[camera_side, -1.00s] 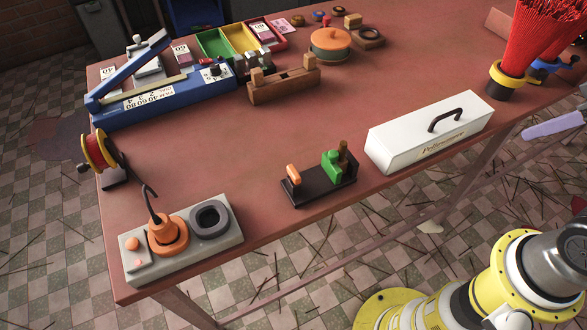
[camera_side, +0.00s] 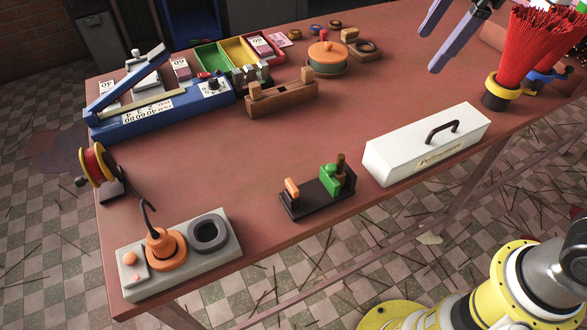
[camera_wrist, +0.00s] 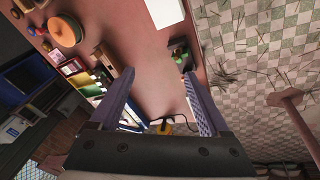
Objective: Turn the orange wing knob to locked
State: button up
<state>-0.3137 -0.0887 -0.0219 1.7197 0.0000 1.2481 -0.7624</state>
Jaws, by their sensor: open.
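An orange upright piece (camera_side: 292,187), which looks like the wing knob, stands at the left end of a small dark base (camera_side: 312,200) near the table's front edge. A green block (camera_side: 329,176) and a brown post stand at the base's other end. My gripper (camera_side: 428,52) is open and empty, high at the upper right, well apart from the knob. In the wrist view its two purple fingers (camera_wrist: 159,73) are spread wide, with bare table between them. The green block (camera_wrist: 180,55) shows there just past the right finger; I cannot make out the knob or any lock marking.
A white box (camera_side: 410,155) with a dark handle stands right of the dark base. A grey block (camera_side: 215,262) with an orange ring (camera_side: 167,249) and hook is at front left. Red sticks (camera_side: 540,50) stand at the right. The table's middle is clear.

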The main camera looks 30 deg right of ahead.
jog(key=w+a+f+n+g, duration=0.1)
jog(key=w+a+f+n, duration=0.15)
jog(key=a, duration=0.25)
jog(key=w+a+f+n+g, duration=0.1)
jog(key=w+a+f, duration=0.15)
jog(key=a, duration=0.35)
jog(key=n+g+h, duration=0.1)
jog(key=n, duration=0.1)
send_near(292, 185)
notch_tip(292, 185, down, 9)
jog(key=shift+r, duration=0.15)
grip_shut()
